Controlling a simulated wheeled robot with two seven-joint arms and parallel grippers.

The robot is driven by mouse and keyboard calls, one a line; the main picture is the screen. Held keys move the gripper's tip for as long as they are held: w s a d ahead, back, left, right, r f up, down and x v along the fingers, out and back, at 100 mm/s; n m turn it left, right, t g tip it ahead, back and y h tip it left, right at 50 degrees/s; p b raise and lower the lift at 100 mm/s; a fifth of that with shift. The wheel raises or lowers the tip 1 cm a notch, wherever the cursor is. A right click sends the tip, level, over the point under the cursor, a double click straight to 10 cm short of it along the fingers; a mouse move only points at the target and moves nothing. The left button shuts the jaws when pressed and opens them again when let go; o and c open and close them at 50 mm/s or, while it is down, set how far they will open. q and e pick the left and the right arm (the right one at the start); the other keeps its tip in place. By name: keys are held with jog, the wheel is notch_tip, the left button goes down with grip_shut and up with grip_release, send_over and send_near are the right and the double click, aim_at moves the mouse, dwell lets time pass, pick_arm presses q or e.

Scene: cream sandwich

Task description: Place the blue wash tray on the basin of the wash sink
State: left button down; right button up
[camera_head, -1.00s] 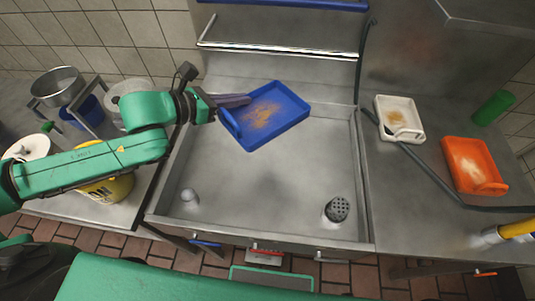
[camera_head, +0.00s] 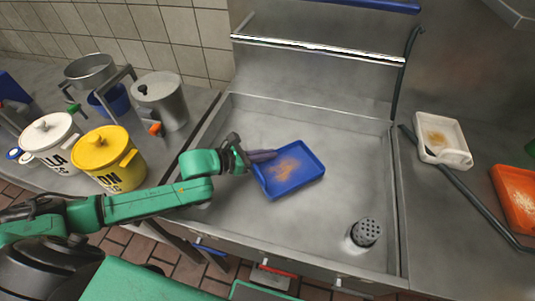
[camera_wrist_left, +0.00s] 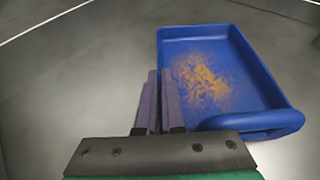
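The blue wash tray (camera_head: 312,180) is over the middle-left of the wash sink's steel basin (camera_head: 350,145), with orange-brown dirt inside it. Whether it touches the basin floor I cannot tell. My left gripper (camera_head: 264,155) is at the tray's left wall. In the left wrist view, the two purple fingers (camera_wrist_left: 160,100) are close together, one on each side of the tray's wall, shut on it. The tray (camera_wrist_left: 262,85) stretches to the right of the fingers there, with its looped handle near the gripper. My right gripper is not in view.
A perforated drain piece (camera_head: 365,231) stands at the basin's front right. A white tray (camera_head: 442,140) and an orange tray (camera_head: 515,195) lie on the right counter. Yellow (camera_head: 108,158) and white (camera_head: 50,145) buckets and a steel pot (camera_head: 160,98) stand on the left.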

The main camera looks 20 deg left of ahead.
pick_arm(q)
jog(key=shift+f, duration=0.1)
jog(key=c, duration=1)
grip_release()
jog(key=shift+c, duration=0.2)
jog(key=shift+r, duration=0.3)
jog(key=shift+s+a+f, duration=0.1)
jog(key=shift+s+a, duration=0.1)
jog(key=shift+a, duration=0.1)
jog(key=v, duration=0.5)
jog(key=shift+s+a, duration=0.1)
jog(key=shift+s, duration=0.15)
jog(key=shift+p+v, duration=1.2)
jog(key=shift+v, duration=0.2)
jog(key=shift+s+a+r+p, duration=0.5)
jog(key=shift+r+p, duration=0.1)
jog(key=shift+p, duration=0.25)
jog(key=shift+s+a+r+p, duration=0.15)
jog(key=shift+s+a+p, duration=0.2)
jog(key=shift+s+a, duration=0.15)
